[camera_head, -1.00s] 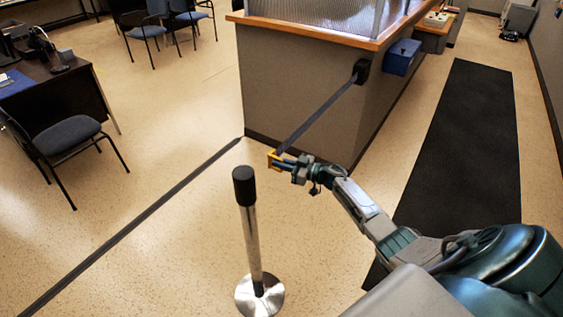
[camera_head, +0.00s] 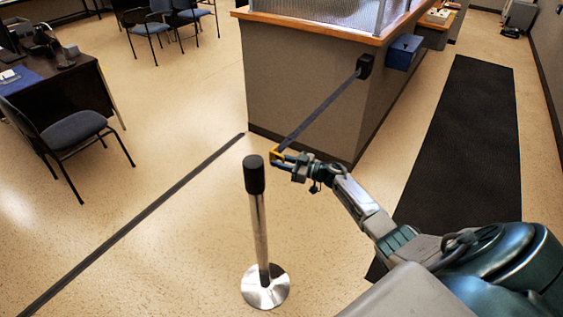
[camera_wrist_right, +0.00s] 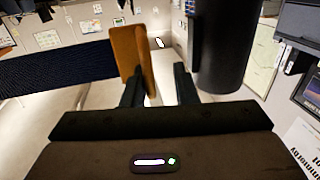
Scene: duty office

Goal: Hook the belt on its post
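The belt (camera_head: 322,109) is a dark strap stretched from a black wall unit (camera_head: 364,66) on the counter's side to its yellow end clip (camera_head: 275,155). In the right wrist view, the orange-yellow clip (camera_wrist_right: 132,55) sits at the left fingertip, with the belt (camera_wrist_right: 55,73) running off left. The post (camera_head: 261,235) stands upright, with a black top and a round silver base. Its black top is just left of the clip, apparently apart; it also shows right of the fingers in the wrist view (camera_wrist_right: 222,45). My left gripper is out of view.
The counter (camera_head: 300,85) stands behind the belt, with a blue box (camera_head: 404,52) on its side. A black mat (camera_head: 460,140) lies at right. A dark strip (camera_head: 140,220) crosses the floor at left. A chair (camera_head: 75,130) and a desk stand at far left.

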